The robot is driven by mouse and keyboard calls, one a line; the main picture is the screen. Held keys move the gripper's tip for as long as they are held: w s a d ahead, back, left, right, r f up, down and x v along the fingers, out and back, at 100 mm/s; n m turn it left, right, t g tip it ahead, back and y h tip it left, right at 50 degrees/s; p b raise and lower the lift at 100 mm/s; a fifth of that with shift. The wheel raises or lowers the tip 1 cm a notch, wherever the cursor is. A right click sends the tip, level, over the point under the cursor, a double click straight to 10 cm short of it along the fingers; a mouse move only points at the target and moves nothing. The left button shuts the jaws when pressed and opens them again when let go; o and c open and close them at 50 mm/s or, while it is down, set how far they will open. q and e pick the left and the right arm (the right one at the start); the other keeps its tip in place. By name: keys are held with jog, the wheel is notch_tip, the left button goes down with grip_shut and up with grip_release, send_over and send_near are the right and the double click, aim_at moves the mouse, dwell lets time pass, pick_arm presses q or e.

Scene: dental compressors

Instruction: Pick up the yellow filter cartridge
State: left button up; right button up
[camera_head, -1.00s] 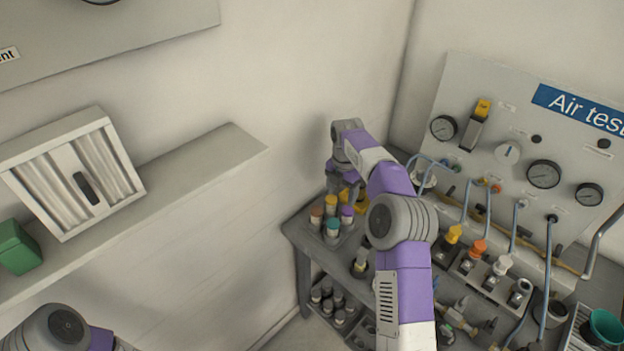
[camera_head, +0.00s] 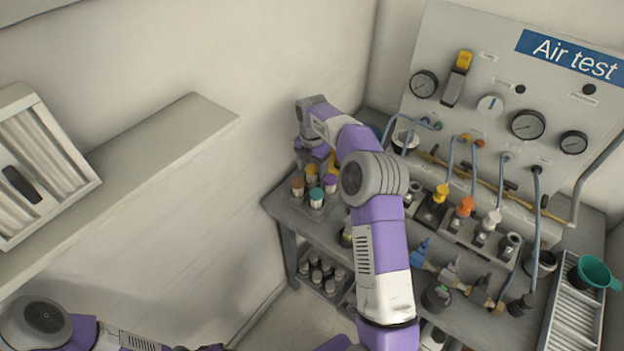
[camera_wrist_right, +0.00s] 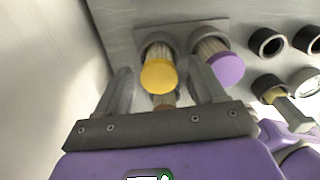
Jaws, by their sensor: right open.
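The yellow filter cartridge (camera_head: 311,172) stands in a small holder at the back left of the bench, among orange-, teal- and purple-capped cartridges. In the right wrist view its round yellow cap (camera_wrist_right: 160,76) lies between the two fingers of my right gripper (camera_wrist_right: 161,84). The fingers are spread, and I see no clear contact with it. The purple-capped cartridge (camera_wrist_right: 226,69) is just right of the right finger. In the head view my right gripper (camera_head: 318,160) is over the holder, partly hidden by its own arm. My left gripper is out of view.
The air test panel (camera_head: 480,124) with gauges and hoses stands behind the bench. Several fittings and a green funnel (camera_head: 594,272) are on the bench's right part. A wall shelf (camera_head: 150,160) is on the left. Grey cylinders (camera_head: 322,272) sit on the lower shelf.

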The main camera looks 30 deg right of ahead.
jog(key=shift+r, duration=0.1)
jog(key=c, duration=1.1)
jog(key=shift+c, duration=0.2)
